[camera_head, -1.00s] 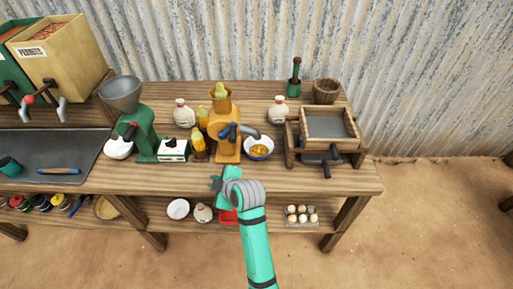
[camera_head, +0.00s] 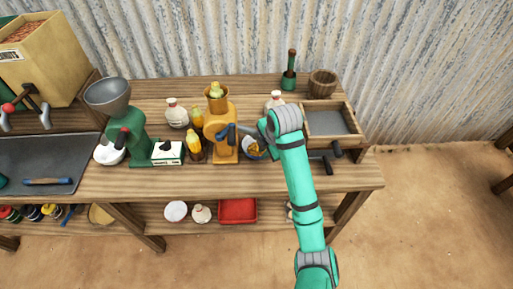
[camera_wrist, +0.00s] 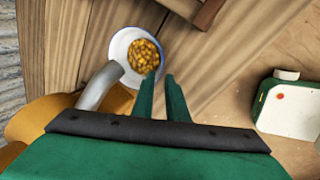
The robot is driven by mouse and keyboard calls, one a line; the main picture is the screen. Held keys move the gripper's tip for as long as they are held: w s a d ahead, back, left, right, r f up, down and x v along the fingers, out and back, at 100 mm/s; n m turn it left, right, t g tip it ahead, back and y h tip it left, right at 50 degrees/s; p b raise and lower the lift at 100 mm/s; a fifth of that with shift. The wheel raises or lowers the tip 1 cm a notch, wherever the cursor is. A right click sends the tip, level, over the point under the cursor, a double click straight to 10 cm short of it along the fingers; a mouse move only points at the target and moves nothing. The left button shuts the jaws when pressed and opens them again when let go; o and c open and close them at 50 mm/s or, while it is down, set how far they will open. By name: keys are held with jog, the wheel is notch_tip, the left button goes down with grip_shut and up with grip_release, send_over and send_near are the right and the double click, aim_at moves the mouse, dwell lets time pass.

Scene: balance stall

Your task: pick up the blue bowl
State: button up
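The blue bowl (camera_head: 244,147) stands on the table under the spout of the orange machine (camera_head: 221,135), partly hidden behind my arm in the head view. In the wrist view the bowl (camera_wrist: 117,47) shows a pale inside and a blue rim, with yellow-orange kernels in it. My gripper (camera_wrist: 161,78) is open, with a narrow gap between its two green fingers. In the wrist view the fingertips appear just beside the bowl's lower right rim, and nothing is between them. Whether they touch the bowl I cannot tell.
The grey spout (camera_wrist: 98,88) reaches to the bowl's edge. A wooden sieve frame (camera_head: 327,105) stands to the right, and a white bottle (camera_head: 275,99) behind. Yellow corn cobs (camera_head: 194,139) and a green-and-white box (camera_head: 168,153) stand left.

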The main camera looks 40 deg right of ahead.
aim_at(257, 148)
jog(key=x, duration=0.7)
jog(key=shift+w+d, duration=0.2)
jog(key=shift+s, duration=0.1)
grip_shut()
